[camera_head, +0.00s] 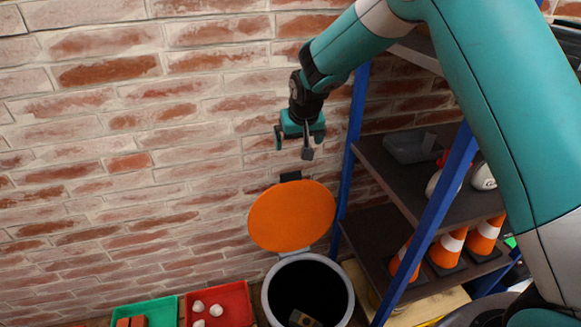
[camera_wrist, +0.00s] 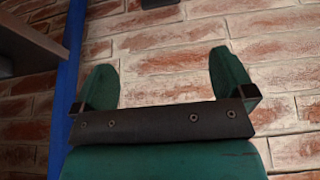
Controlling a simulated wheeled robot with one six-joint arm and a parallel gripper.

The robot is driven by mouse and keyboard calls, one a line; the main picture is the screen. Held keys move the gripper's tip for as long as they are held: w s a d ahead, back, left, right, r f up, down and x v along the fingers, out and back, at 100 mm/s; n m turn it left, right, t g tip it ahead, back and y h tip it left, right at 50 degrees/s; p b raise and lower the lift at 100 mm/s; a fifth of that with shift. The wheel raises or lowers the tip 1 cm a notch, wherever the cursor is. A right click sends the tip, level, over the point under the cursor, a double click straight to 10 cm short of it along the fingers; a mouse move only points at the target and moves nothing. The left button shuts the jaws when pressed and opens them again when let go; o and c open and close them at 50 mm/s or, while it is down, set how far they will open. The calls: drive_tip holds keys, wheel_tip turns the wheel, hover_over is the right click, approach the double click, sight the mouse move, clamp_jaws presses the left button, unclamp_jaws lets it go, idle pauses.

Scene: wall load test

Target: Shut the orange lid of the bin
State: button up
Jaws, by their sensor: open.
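The orange lid (camera_head: 292,216) stands raised at the back of the bin, against the brick wall. The bin (camera_head: 348,299) is round with a pale grey rim and a dark inside, and its mouth is uncovered. A light hinge piece joins lid and rim. A small dark tab (camera_head: 290,176) sits at the lid's top edge. My gripper (camera_head: 293,148) is open and empty, above the lid's top edge and apart from it. In the wrist view my gripper (camera_wrist: 174,78) shows two spread green fingers with brick wall behind them. The lid is not clearly visible there.
A blue-framed shelf (camera_head: 350,150) with dark boards stands right of the bin, holding orange-and-white cones (camera_head: 484,240) and a grey tray (camera_head: 408,147). A red tray (camera_head: 235,300) with white lumps and a green tray (camera_head: 160,312) lie left of the bin. The wall is close behind.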

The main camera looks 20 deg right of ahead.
sight(291, 172)
drive_tip(key=x, duration=1.7)
drive_tip(key=shift+w, duration=0.1)
